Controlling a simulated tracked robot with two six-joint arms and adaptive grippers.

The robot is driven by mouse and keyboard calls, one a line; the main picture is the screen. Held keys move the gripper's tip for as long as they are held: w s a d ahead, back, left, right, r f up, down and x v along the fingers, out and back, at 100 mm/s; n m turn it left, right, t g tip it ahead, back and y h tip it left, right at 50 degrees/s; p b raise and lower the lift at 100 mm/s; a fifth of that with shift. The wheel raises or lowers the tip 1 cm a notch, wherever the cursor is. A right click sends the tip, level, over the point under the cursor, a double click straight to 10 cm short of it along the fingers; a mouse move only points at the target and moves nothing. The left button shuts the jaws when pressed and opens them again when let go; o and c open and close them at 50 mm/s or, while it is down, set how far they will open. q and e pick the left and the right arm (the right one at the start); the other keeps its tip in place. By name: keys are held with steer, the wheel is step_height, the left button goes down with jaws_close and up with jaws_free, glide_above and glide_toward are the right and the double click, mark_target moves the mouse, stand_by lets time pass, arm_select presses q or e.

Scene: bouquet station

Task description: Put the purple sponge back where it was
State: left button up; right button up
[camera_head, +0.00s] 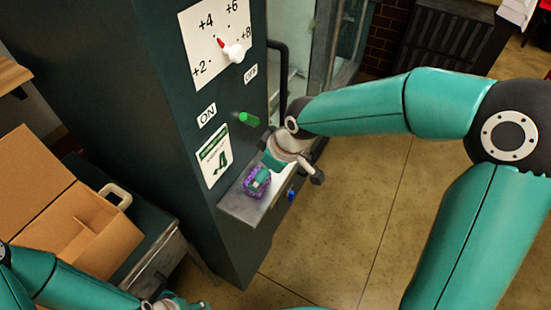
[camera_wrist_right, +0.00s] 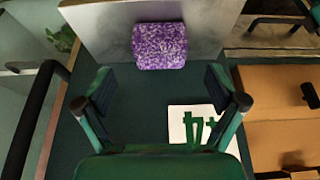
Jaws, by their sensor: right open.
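The purple sponge (camera_head: 251,191) rests on a small metal shelf (camera_head: 238,208) that sticks out from the dark green cabinet. It also shows in the right wrist view (camera_wrist_right: 160,46), on the pale shelf surface near the top. My right gripper (camera_head: 261,174) is over the sponge in the head view and partly hides it. In the right wrist view the gripper (camera_wrist_right: 160,100) is open and empty, with the sponge beyond its fingertips and apart from them. My left gripper (camera_head: 176,302) is only partly in view at the bottom edge, and its fingers cannot be made out.
The cabinet carries a dial (camera_head: 232,52), a green handle (camera_head: 249,119) between ON and OFF labels, and a blue button (camera_head: 291,195) by the shelf. An open cardboard box (camera_head: 110,235) stands at left. The floor (camera_head: 345,230) right of the shelf is clear.

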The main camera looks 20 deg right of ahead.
steer(key=v, duration=0.6)
steer(key=shift+r, duration=0.15)
steer(key=shift+s, duration=0.1)
